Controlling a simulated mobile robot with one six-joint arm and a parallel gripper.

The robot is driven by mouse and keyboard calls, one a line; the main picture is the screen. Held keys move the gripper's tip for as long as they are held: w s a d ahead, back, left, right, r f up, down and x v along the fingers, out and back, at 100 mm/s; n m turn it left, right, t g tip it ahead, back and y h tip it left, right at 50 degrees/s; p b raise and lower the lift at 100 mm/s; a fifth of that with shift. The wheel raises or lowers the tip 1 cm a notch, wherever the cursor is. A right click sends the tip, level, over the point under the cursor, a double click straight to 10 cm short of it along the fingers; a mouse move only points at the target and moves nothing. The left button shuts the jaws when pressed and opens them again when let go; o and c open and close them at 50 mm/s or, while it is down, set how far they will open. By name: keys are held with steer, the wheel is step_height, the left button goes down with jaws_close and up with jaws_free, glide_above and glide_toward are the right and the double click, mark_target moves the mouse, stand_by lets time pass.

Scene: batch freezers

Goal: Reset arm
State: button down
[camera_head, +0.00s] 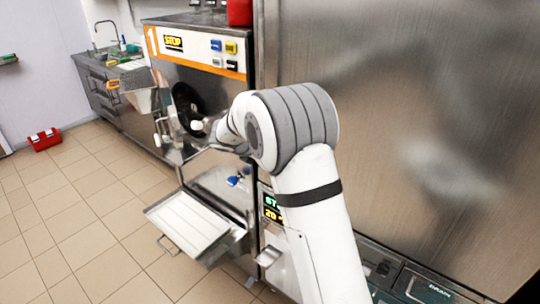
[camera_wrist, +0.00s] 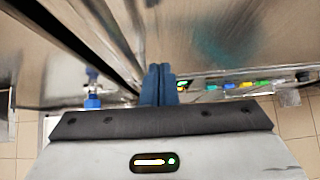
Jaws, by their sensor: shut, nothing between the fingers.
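My gripper shows in the wrist view (camera_wrist: 160,72), with its two blue fingers pressed together and nothing between them. In the head view my white and grey arm reaches up in front of the machines and hides the gripper. The fingers point toward steel panels of a machine. A batch freezer (camera_head: 195,85) with an orange-edged control panel stands left of my arm. Its round dark opening (camera_head: 187,108) is partly behind my arm.
A pull-out tray (camera_head: 190,222) juts out low at the freezer's front. A large steel cabinet (camera_head: 420,110) fills the right side. A sink counter (camera_head: 105,75) stands at the back left. A red box (camera_head: 45,139) lies on the floor.

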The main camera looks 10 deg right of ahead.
steer(key=b+v, duration=0.2)
steer(key=v, duration=0.8)
step_height(320, 180, up, 10)
steer(key=w+d+n+t+y, duration=0.1)
steer(key=d+n+t+y, duration=0.15)
steer(key=n+t, duration=0.6)
steer(key=s+a+r+n+g+y, duration=0.1)
steer(key=s+n+y, duration=0.2)
steer(key=n, duration=0.5)
steer(key=s+a+r+n+y, duration=0.15)
steer(key=s+n+y, duration=0.25)
steer(key=n, duration=0.5)
steer(key=s+d+f+n+g, duration=0.3)
steer(key=s+f+n, duration=0.2)
steer(key=s, duration=0.5)
steer(key=s+d+f+n+g+h, duration=0.1)
steer(key=s+d+f+n+g, duration=0.2)
steer(key=s+n, duration=0.5)
steer(key=s+d+f+n+g+h, duration=0.1)
steer(key=s+d+f+n+g, duration=0.2)
steer(key=s+f+n, duration=0.4)
steer(key=s+g, duration=0.1)
steer(key=s, duration=0.3)
steer(key=shift+s, duration=0.3)
